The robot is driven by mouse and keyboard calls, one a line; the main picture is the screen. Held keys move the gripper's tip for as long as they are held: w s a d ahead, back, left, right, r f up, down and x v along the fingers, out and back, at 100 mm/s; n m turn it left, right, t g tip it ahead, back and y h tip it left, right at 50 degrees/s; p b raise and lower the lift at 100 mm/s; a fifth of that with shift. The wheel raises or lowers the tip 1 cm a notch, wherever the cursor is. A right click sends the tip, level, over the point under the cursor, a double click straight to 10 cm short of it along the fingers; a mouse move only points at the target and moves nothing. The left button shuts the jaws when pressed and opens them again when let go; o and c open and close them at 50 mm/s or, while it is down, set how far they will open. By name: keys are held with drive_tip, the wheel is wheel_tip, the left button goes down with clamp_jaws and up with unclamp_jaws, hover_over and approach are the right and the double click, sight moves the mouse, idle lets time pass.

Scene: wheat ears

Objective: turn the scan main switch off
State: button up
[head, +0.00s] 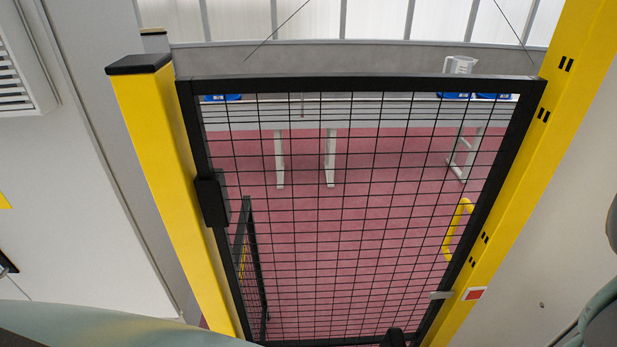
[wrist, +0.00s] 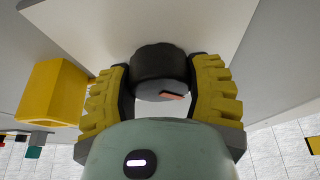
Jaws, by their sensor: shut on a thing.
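In the wrist view a round black and grey knob (wrist: 160,62) with a small orange mark on its front stands out from a pale wall or panel (wrist: 105,25). It looks like the scan main switch, but I can read no label on it. My gripper (wrist: 158,76) has its yellow-padded fingers on the left and right of the knob and is shut on it. In the head view I cannot make out the switch or my fingers.
A yellow block-like part (wrist: 50,92) is left of the gripper in the wrist view. In the head view a black mesh gate (head: 345,84) stands between yellow posts (head: 150,130), with a long bench (head: 380,112) beyond it over a red floor.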

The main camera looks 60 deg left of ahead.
drive_tip(key=shift+s+d+f+b, duration=0.2)
drive_tip(key=shift+f+b, duration=0.1)
drive_tip(key=shift+b, duration=0.75)
drive_tip(key=shift+w+a+n+y+b, duration=0.1)
drive_tip(key=shift+n+y+b, duration=0.2)
drive_tip(key=shift+b, duration=0.25)
drive_tip(key=shift+r, duration=0.2)
drive_tip(key=o, duration=1.2)
drive_tip(key=shift+w+a+r, duration=0.1)
drive_tip(key=v, duration=1.2)
